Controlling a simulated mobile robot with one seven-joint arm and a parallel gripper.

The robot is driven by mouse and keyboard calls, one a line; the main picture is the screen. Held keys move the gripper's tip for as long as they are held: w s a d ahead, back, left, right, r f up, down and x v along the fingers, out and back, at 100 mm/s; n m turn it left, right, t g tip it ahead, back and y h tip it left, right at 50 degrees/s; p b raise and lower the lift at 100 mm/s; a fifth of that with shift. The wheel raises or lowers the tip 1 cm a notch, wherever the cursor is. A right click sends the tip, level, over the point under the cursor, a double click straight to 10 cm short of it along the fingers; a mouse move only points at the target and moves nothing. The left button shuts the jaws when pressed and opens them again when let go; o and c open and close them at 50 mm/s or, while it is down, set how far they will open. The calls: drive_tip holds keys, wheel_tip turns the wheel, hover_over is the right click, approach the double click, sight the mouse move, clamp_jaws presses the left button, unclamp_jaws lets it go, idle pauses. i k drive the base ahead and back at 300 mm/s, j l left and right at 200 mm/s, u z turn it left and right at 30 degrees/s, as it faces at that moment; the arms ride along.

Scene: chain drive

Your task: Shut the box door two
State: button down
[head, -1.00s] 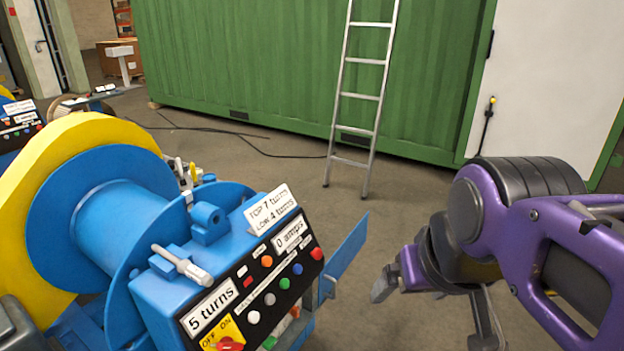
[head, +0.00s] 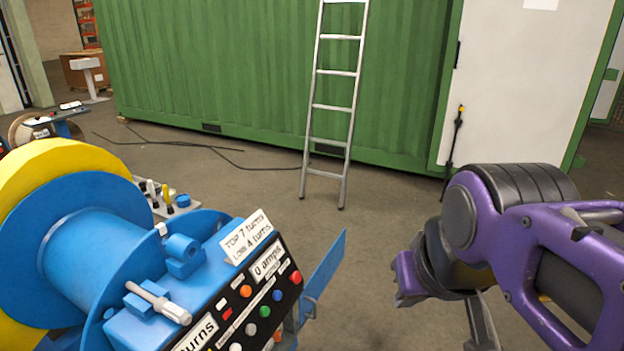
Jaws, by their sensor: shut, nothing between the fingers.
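The blue box (head: 245,285) with a black panel of coloured buttons stands at lower left, cut off by the bottom edge in the head view. A flat blue door (head: 322,272) sticks out from its right side, standing open with a small latch piece near its lower part. I cannot read a number on it. My gripper (head: 482,325) is at the lower right, to the right of the door and apart from it. It is shut and empty; its lower end is cut off by the picture's edge.
A blue and yellow reel (head: 95,245) stands left of the box. A ladder (head: 335,105) leans on a green container (head: 240,75) behind. Black cable (head: 190,147) lies on the floor. Bare floor (head: 375,235) separates the door from my arm.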

sight(315, 286)
drive_tip(key=i+l, duration=0.25)
drive_tip(key=i, duration=0.15)
drive_tip(key=i+l+z, duration=0.1)
drive_tip(key=i+l, duration=0.2)
drive_tip(key=i, duration=0.15)
drive_tip(key=i+l, duration=0.2)
drive_tip(key=i, duration=0.2)
drive_tip(key=i+l, duration=0.25)
drive_tip(key=i, duration=0.2)
drive_tip(key=z, duration=0.05)
